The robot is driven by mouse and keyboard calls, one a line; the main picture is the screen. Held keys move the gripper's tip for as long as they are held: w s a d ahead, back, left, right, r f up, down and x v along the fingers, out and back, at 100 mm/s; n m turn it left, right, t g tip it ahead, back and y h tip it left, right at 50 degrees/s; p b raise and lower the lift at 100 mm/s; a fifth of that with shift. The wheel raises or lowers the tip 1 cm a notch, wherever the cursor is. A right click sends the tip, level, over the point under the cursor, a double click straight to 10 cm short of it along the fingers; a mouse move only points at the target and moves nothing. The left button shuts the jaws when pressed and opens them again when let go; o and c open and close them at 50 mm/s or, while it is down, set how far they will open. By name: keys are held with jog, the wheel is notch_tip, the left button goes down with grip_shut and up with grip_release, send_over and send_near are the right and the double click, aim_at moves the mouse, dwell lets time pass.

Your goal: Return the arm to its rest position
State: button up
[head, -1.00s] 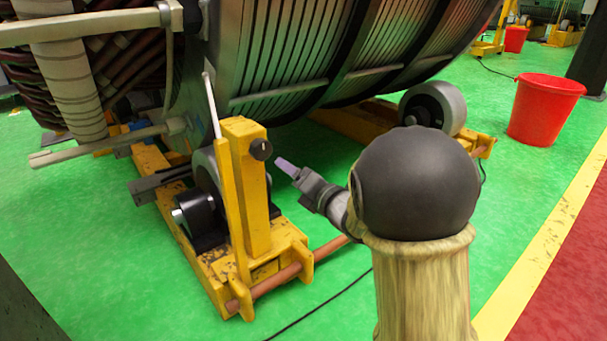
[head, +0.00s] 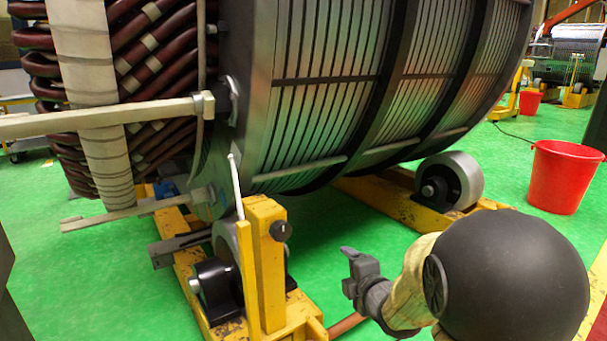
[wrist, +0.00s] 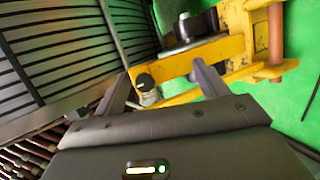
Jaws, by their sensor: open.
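My gripper (head: 350,266) is in the lower middle of the head view, to the right of the yellow roller stand's post (head: 266,262) and apart from it. My arm comes in from the lower right, with a large dark round joint in front. In the wrist view my gripper (wrist: 162,82) shows two fingers spread apart with nothing between them. A black knob (wrist: 145,82) on the yellow stand shows beyond the fingers in that view; the knob also shows in the head view (head: 281,230).
The large ribbed stator (head: 325,85) fills the upper middle. Its brown coils (head: 150,50) and pale bars are at left. A second roller (head: 452,180) stands behind my arm. A red bucket (head: 565,177) is at right. Green floor lies open between the stands.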

jog(key=s+d+r+m+g+h+p, duration=0.15)
jog(key=s+m+g+p, duration=0.4)
jog(key=s+m, duration=0.55)
jog(key=s+d+r+m+g+h+p, duration=0.1)
jog(key=s+d+m+g+h+p, duration=0.15)
jog(key=s+m+g+p, duration=0.55)
notch_tip(320, 180, up, 37)
jog(key=s+m+t+p, duration=0.2)
jog(key=p, duration=3.3)
jog(key=shift+s+d, duration=0.2)
jog(key=shift+s, duration=0.1)
jog(key=shift+t, duration=0.25)
